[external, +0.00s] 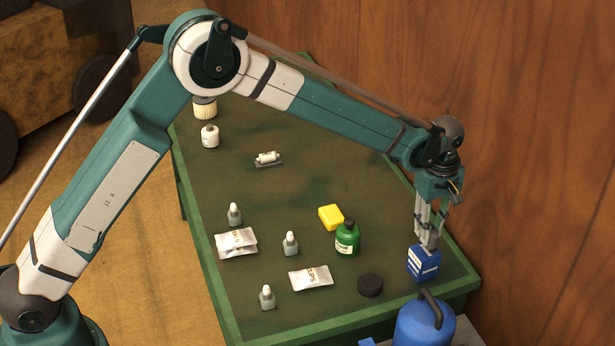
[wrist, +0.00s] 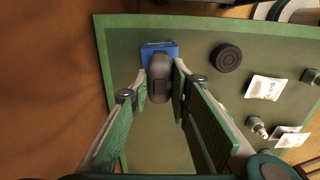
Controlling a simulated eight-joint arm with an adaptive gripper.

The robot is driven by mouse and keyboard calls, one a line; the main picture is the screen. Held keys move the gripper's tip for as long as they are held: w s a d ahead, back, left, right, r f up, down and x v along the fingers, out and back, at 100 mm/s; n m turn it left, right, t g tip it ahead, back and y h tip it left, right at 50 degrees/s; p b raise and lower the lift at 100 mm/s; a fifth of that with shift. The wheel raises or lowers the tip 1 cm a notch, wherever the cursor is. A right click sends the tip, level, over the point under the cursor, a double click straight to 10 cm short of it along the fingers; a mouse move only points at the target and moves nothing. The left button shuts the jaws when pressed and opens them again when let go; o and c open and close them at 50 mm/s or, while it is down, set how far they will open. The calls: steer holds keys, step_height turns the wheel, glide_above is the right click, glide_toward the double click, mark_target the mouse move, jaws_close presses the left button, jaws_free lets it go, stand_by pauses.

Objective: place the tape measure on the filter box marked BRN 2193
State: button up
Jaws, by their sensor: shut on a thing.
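My gripper (external: 428,243) points down at the right corner of the green bench, over a blue box (external: 423,264) with white print too small to read. In the wrist view the fingers (wrist: 160,76) are shut on a dark grey rounded thing, which looks like the tape measure (wrist: 159,88). It overlaps the near edge of the blue box (wrist: 157,47) in that view. I cannot tell whether it touches the box top. In the external view the held thing is mostly hidden by the fingers.
A black round puck (external: 370,285), green bottle (external: 347,238) and yellow block (external: 331,217) stand left of the box. A blue canister (external: 425,324) stands close in front.

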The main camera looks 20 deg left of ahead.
steer(key=shift+f, duration=0.9)
steer(key=shift+f, duration=0.2)
steer(key=o, duration=1)
steer(key=shift+r, duration=0.2)
step_height(320, 180, up, 12)
